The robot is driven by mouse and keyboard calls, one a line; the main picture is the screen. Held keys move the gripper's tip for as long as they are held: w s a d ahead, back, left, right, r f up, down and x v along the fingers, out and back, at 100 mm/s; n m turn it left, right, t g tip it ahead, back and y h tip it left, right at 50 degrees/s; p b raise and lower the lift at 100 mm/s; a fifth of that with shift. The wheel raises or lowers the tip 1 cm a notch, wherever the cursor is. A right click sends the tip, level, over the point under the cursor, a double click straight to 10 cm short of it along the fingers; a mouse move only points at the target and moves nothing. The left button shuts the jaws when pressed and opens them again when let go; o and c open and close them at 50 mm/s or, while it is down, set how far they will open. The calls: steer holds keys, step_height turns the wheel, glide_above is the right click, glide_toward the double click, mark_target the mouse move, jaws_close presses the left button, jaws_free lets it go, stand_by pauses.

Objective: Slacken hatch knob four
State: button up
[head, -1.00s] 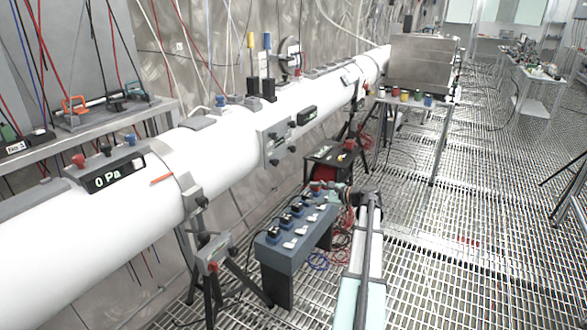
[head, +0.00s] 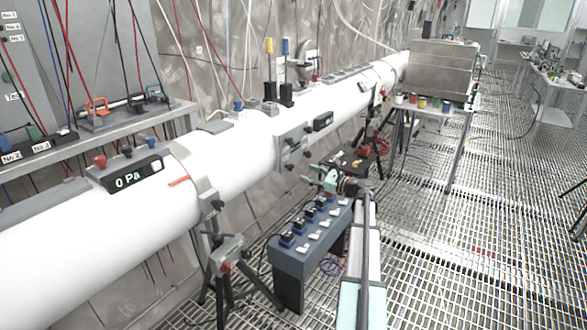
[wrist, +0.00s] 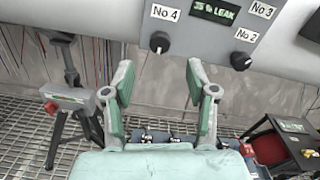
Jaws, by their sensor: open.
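The grey hatch plate (head: 292,148) is on the side of the white tube, with dark knobs on it. In the wrist view, the black knob four (wrist: 160,42) sits below the label "No 4" at the upper middle. My gripper (wrist: 158,84) is open and empty, its green fingers spread below knob four and apart from it. The knob lies about midway between the fingers in the picture. In the head view, my gripper (head: 328,180) is right of and below the hatch.
Knob two (wrist: 241,60) is on the right, with a LEAK display (wrist: 214,11) above. A black tripod (head: 230,265) stands under the tube, and a black table (head: 355,163) is beyond the gripper.

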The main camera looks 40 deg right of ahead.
mark_target(293, 168)
steer(key=p+x, duration=0.1)
steer(key=x, duration=0.7)
jaws_close()
